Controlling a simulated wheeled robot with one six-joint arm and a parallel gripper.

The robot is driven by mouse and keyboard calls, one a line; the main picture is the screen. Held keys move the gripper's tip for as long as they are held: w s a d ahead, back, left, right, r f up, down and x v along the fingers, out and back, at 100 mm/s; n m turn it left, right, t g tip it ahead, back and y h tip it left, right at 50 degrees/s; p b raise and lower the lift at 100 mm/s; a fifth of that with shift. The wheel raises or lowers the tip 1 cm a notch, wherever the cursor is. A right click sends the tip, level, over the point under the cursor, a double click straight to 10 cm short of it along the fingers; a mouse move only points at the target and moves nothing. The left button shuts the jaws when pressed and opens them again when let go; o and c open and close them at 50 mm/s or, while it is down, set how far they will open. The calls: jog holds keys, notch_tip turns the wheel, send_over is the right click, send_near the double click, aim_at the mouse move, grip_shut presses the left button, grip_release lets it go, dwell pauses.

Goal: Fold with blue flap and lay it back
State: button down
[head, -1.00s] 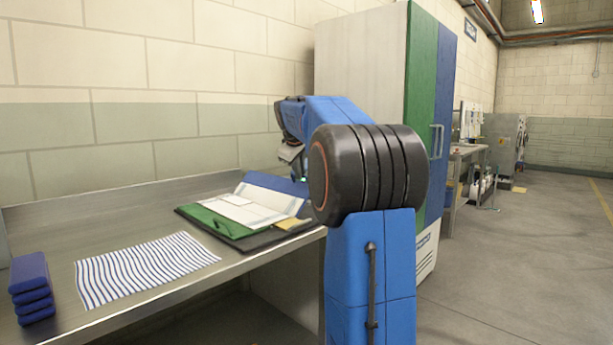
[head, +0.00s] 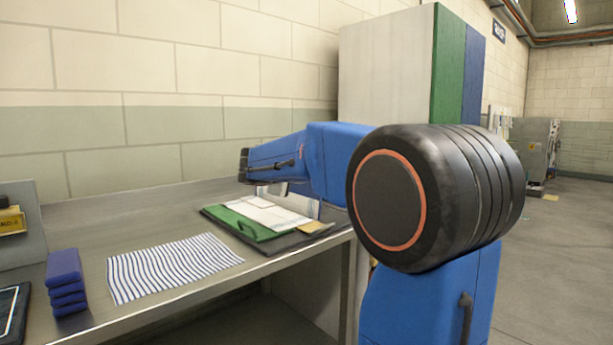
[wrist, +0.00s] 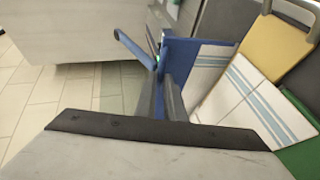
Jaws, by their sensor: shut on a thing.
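The open sling bag (head: 262,217) lies on the bench, with white blue-striped panels, a green flap (head: 235,222) and a small yellow piece (head: 311,227). In the wrist view its striped panels (wrist: 236,92) lie right of my gripper (wrist: 163,72). The fingers are shut on the blue flap (wrist: 170,48), which stands up between the fingertips beside the striped panels. The yellow piece (wrist: 272,46) and green flap (wrist: 298,150) also show there. In the head view my arm hides most of the gripper and the blue flap.
A striped cloth (head: 172,267) lies flat on the metal bench (head: 110,215) left of the bag. A tall cabinet (head: 385,75) stands behind my arm. Bare bench lies behind the cloth.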

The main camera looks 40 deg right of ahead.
jog(key=a+f+h, duration=0.1)
jog(key=a+f, duration=0.2)
jog(key=a, duration=0.2)
jog(key=shift+s+f, duration=0.2)
jog(key=shift+s, duration=0.1)
jog(key=shift+a, duration=0.1)
dwell(0.4)
jog(key=c, duration=1.9)
grip_release()
jog(key=shift+f, duration=0.1)
jog(key=shift+c, duration=0.2)
jog(key=shift+o, duration=0.5)
jog(key=shift+r, duration=0.2)
jog(key=v, duration=1.7)
jog(key=shift+f, duration=0.2)
